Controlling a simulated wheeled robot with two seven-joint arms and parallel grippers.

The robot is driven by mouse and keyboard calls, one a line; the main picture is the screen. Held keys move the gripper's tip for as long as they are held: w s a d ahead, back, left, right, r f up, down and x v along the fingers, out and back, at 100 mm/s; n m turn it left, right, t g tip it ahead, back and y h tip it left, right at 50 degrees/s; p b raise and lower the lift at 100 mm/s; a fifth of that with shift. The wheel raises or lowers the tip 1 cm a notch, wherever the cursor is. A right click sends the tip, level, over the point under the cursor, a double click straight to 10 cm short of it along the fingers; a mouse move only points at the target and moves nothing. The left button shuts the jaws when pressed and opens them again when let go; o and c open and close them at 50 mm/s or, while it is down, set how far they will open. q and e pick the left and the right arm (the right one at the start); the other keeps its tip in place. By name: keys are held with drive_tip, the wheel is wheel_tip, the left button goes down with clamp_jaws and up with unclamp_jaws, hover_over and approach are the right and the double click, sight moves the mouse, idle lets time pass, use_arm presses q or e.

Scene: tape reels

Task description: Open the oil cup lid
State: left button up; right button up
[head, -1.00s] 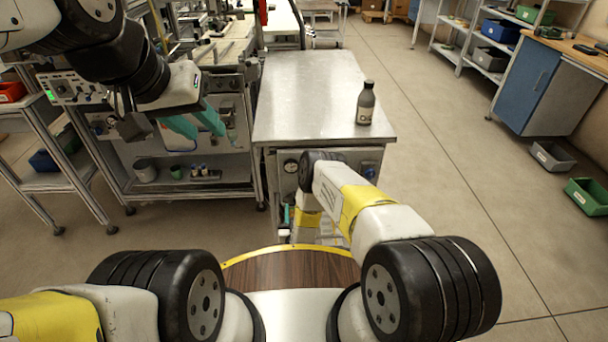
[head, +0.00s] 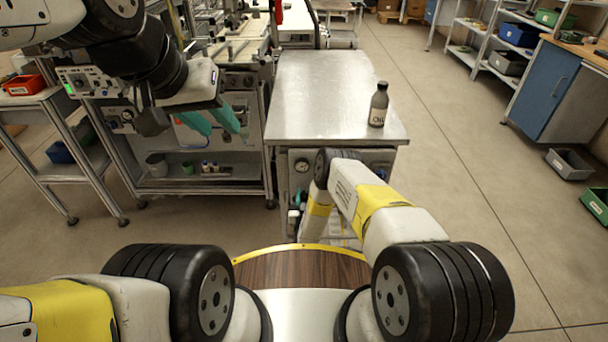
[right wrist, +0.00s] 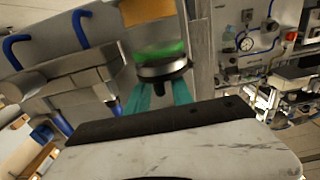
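A grey-brown bottle marked OIL (head: 379,104) stands upright on the metal-topped bench. In the right wrist view, a round fitting with a green band (right wrist: 160,52) and a dark rim and knob below it is close beyond my right fingertips; I cannot tell whether it is the oil cup. My right gripper (right wrist: 160,95) has its teal fingers apart, with the dark knob appearing between them; contact is unclear. In the head view my right arm mostly hides that gripper by the bench's front. My left gripper (head: 214,122) is open and empty at the left.
The metal bench (head: 320,85) is otherwise clear on top; its front carries a gauge (head: 302,165) and fittings. A machine with shelves stands to its left. A red bin (head: 22,86) is at far left.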

clamp_jaws()
drive_tip(key=shift+a+r+n, duration=0.1)
drive_tip(key=shift+r+n, duration=0.05)
drive_tip(key=shift+n, duration=0.15)
drive_tip(key=n, duration=0.1)
drive_tip(key=a+r+n, duration=0.1)
drive_tip(key=n, duration=0.1)
drive_tip(key=shift+n, duration=0.3)
drive_tip(key=a+n, duration=0.1)
drive_tip(key=n, duration=0.1)
drive_tip(key=a+r+n, duration=0.1)
drive_tip(key=n, duration=0.2)
drive_tip(key=shift+a, duration=0.1)
drive_tip(key=shift+a+f+n, duration=0.1)
drive_tip(key=shift+a+n, duration=0.55)
drive_tip(key=shift+n, duration=1)
drive_tip(key=shift+a+f+n, duration=0.15)
drive_tip(key=shift+a+n, duration=0.45)
drive_tip(key=shift+n, duration=1)
drive_tip(key=shift+a+f+n, duration=0.1)
drive_tip(key=shift+a+n, duration=0.55)
drive_tip(key=shift+n, duration=1)
